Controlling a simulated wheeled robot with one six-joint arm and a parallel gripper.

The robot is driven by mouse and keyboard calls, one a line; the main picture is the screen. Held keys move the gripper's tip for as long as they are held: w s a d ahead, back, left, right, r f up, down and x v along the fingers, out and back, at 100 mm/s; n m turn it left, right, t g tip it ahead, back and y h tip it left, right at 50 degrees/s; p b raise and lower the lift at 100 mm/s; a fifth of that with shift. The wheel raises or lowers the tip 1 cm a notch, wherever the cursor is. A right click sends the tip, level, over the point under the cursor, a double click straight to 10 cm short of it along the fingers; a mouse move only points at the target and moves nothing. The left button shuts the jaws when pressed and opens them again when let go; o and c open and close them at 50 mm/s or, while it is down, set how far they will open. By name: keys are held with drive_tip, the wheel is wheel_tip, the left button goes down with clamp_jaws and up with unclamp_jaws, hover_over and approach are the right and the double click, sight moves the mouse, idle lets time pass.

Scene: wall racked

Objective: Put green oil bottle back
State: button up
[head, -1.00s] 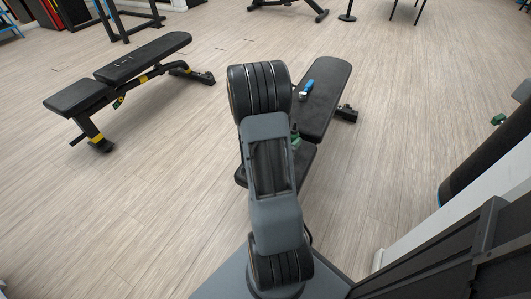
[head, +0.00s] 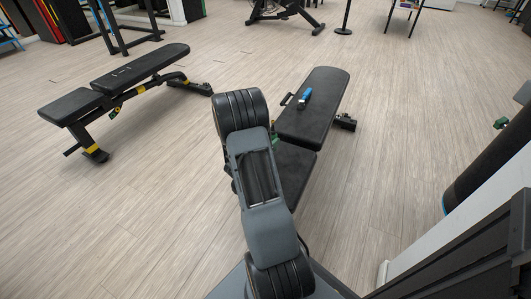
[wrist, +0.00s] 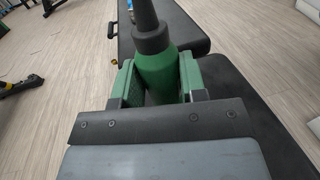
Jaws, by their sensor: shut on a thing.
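The green oil bottle (wrist: 157,68) has a dark grey cap and pointed nozzle. In the wrist view it stands between the green finger pads of my gripper (wrist: 158,84), which are shut on its sides. The bottle's lower part is hidden behind the gripper body. In the head view my arm hides nearly all of the gripper and bottle; only a speck of green (head: 275,139) shows at the arm's right edge, in front of the near bench.
A black bench (head: 318,112) stands just beyond my arm, with a blue-and-black tool (head: 304,97) on its pad. Another bench (head: 137,68) stands at the left. A dark cylinder (head: 487,160) and a white ledge (head: 450,225) are at the right. Open floor lies between.

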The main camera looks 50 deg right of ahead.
drive_tip(key=shift+w+d+f+b, duration=0.2)
drive_tip(key=shift+w+f+b, duration=0.15)
drive_tip(key=shift+w+f, duration=0.5)
drive_tip(key=shift+w+d+f+b, duration=0.15)
drive_tip(key=shift+w+f+b, duration=0.2)
drive_tip(key=shift+w+f, duration=0.45)
drive_tip(key=shift+f+b, duration=0.85)
drive_tip(key=shift+f, duration=0.75)
drive_tip(key=shift+f, duration=0.2)
drive_tip(key=o, duration=1)
drive_tip(key=shift+c, duration=0.2)
